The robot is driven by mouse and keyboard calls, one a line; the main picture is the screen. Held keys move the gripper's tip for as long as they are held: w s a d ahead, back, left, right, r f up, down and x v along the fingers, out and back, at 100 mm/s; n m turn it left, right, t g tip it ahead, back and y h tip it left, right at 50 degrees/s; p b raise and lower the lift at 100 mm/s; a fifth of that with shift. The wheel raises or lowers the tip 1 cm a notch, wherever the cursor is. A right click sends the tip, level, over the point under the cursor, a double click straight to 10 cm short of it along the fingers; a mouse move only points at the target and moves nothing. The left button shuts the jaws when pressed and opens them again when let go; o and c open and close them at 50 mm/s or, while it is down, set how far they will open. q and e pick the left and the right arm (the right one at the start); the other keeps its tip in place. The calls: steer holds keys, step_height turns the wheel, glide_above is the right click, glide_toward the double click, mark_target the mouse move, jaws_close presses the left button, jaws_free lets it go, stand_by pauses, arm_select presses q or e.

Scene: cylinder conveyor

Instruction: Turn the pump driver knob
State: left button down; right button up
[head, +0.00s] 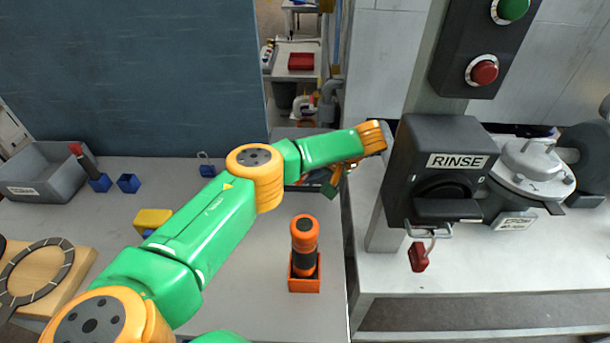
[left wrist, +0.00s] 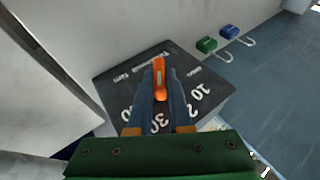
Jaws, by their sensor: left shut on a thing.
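The pump driver is a dark box whose panel (left wrist: 118,88) fills the middle of the left wrist view, with white numbers such as 10 and 30 around its dial. Its orange knob (left wrist: 159,83) stands up from the panel. My left gripper (left wrist: 160,88) is shut on the knob, with a finger on each side of it. In the head view the left hand (head: 335,180) is at the back of the table, and the knob is hidden there. My right gripper is not in view.
An orange-and-black cylinder (head: 304,235) stands in an orange holder (head: 304,286) in front of the left hand. The RINSE machine (head: 433,160) stands to the right. A grey bin (head: 40,170), small blue blocks and a yellow block (head: 152,219) are at the left.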

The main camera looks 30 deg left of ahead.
arm_select(q)
steer(key=shift+r, duration=0.1)
stand_by(0.5)
steer(key=c, duration=0.8)
jaws_free()
steer(key=shift+w, duration=0.1)
steer(key=shift+c, duration=0.2)
